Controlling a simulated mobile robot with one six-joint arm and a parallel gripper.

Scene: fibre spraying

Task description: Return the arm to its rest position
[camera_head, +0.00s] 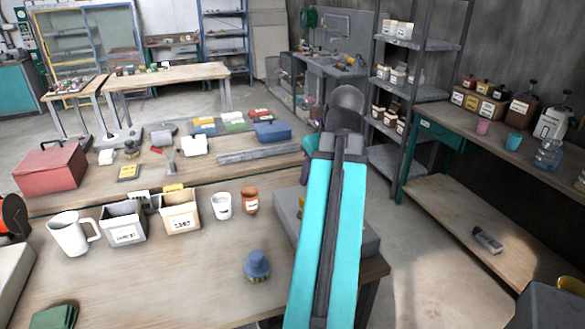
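My arm, with teal covers and a dark grey middle strip, rises from the bottom edge to a rounded grey joint near the top centre. It stands in front of the right end of the near workbench (175,285). Beyond the grey joint no fingers can be made out, so my gripper is not visible. I see nothing held. The arm hides part of a grey flat box (288,212) on the bench.
The near bench holds a white jug (73,233), labelled bins (124,222), cups and a blue-handled brush (257,266). A red toolbox (50,168) stands behind at left. A metal shelf (415,92) and a side bench (475,132) stand right, with open floor between.

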